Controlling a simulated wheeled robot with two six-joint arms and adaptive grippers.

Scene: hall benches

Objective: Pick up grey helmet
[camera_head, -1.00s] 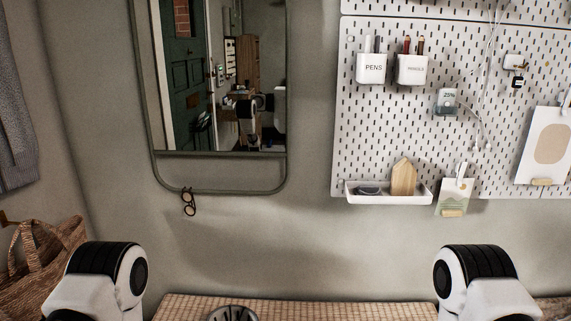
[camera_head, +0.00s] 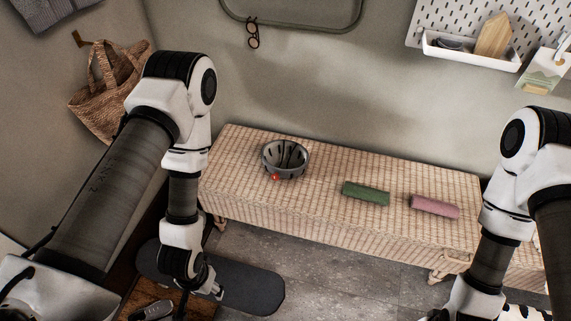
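The grey helmet (camera_head: 286,157) sits on the left part of a woven bench (camera_head: 330,168) against the wall. It looks upside down, with its hollow side up and a small red part at its front. My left gripper (camera_head: 214,291) hangs low, in front of and below the bench, left of the helmet and well apart from it. Its fingers are small in view, so their opening is unclear. My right arm comes down at the right. Its gripper (camera_head: 436,315) is cut off by the bottom edge.
A green roll (camera_head: 366,193) and a pink roll (camera_head: 435,206) lie on the bench right of the helmet. A dark skateboard-like board (camera_head: 250,287) is on the floor below my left gripper. A woven bag (camera_head: 100,100) hangs at left. Glasses (camera_head: 253,33) hang on the wall.

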